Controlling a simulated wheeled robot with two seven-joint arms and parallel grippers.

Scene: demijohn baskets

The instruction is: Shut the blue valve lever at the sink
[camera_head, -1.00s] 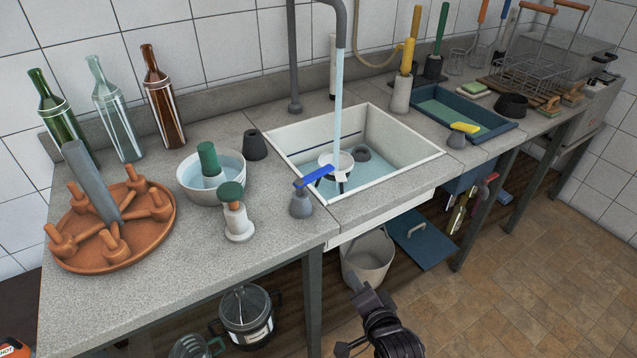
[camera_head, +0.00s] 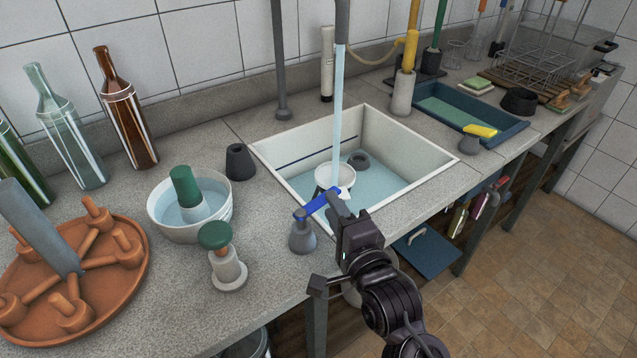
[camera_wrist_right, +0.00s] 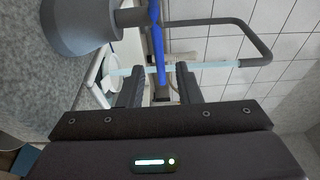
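The blue valve lever (camera_head: 320,203) sits on a grey conical base (camera_head: 302,236) at the sink's front left corner and points toward the basin. A stream of water (camera_head: 338,110) runs from the grey tap pipe (camera_head: 342,20) into the white sink (camera_head: 405,190). My right gripper (camera_head: 337,204) is at the lever's free end. In the right wrist view the lever (camera_wrist_right: 157,45) runs between the two parted fingers of my gripper (camera_wrist_right: 160,88), with gaps showing on both sides. The lever's far end is partly hidden by the gripper in the head view. My left gripper is out of view.
Left of the valve stand a green-topped grey piece (camera_head: 228,262), a white bowl of water (camera_head: 160,222) and a terracotta rack (camera_head: 130,285). A dark cone (camera_head: 239,162) stands behind. A blue tray (camera_head: 512,131) lies right of the sink. A white bowl is under the stream.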

